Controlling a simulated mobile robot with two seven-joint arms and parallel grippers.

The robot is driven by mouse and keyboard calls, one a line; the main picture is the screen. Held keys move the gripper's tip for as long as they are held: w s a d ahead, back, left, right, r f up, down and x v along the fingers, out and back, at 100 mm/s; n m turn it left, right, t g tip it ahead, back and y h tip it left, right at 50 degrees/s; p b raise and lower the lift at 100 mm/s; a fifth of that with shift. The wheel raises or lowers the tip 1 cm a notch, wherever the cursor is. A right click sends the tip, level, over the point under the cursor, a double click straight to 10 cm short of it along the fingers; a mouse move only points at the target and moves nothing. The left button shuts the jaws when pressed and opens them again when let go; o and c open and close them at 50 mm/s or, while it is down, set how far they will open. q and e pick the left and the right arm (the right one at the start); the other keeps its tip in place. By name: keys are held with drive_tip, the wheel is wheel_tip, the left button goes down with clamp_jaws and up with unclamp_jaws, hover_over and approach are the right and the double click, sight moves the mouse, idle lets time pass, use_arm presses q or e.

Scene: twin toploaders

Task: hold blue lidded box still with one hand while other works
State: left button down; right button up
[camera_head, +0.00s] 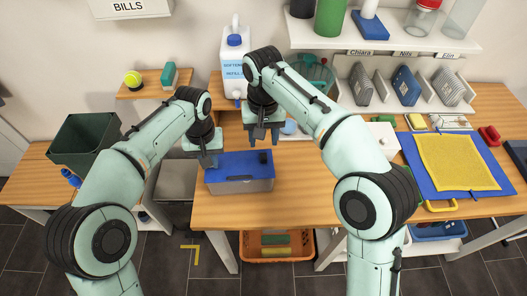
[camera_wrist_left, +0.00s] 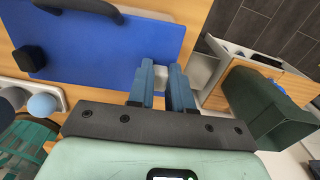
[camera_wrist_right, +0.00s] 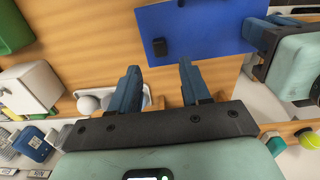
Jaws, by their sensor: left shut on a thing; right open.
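The blue lidded box (camera_head: 225,176) stands on the wooden table near its front edge, with a grey body and a flat blue lid. The lid, closed as far as I can see, shows in the left wrist view (camera_wrist_left: 105,45) and the right wrist view (camera_wrist_right: 205,35). A black knob (camera_head: 262,157) sits near the lid's right end. My left gripper (camera_head: 208,161) is shut on the box at its left end; its fingers hide the contact. My right gripper (camera_head: 264,137) is open and empty, pointing down behind the box, near the knob.
A softener jug (camera_head: 234,65) stands behind. White and blue round things (camera_head: 289,127) lie right of my right gripper. A blue mat with a yellow cloth (camera_head: 460,162) covers the right side. A dark green bin (camera_head: 88,140) stands left. Bare table lies right of the box.

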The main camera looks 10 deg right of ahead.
sight(264, 156)
wheel_tip(264, 156, down, 7)
drive_tip(key=shift+r, duration=0.1)
idle(0.3)
clamp_jaws()
